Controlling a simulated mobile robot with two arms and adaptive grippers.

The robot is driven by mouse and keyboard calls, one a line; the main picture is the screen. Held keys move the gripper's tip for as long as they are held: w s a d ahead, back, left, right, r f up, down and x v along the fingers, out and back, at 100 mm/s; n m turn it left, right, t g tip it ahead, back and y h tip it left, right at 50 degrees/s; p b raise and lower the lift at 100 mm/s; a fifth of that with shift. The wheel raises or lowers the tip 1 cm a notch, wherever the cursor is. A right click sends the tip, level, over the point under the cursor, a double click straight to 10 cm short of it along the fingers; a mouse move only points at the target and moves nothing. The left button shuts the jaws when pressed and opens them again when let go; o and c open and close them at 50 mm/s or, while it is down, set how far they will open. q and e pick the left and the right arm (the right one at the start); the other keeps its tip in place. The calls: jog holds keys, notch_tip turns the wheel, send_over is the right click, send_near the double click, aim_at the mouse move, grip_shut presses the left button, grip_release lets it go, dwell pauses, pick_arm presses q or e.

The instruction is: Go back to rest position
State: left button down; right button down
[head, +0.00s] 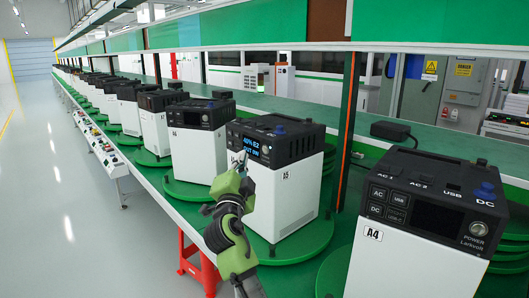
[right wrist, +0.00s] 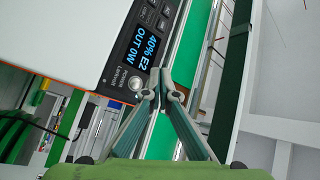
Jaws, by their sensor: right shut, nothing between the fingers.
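My right gripper (head: 242,160) is in front of the power station labelled A5 (head: 293,200), its fingertips close to the upper front panel. In the right wrist view the gripper (right wrist: 168,82) is shut and empty, its fingertips together beside the panel's lower edge. The lit blue display (head: 257,146) also shows in the right wrist view (right wrist: 138,50), reading 40% E2 and OUT 0W. A round power button (right wrist: 136,83) is just left of the fingertips; I cannot tell whether they touch the panel. My left gripper is not in view.
Power station A4 (head: 405,252), with a dark screen, stands close on the right. More units on green turntables (head: 290,250) line the bench to the far left. An orange-edged post (head: 346,135) rises behind A5. A red stool (head: 205,270) stands below. The left floor (head: 50,190) is clear.

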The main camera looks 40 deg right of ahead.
dwell(0.6)
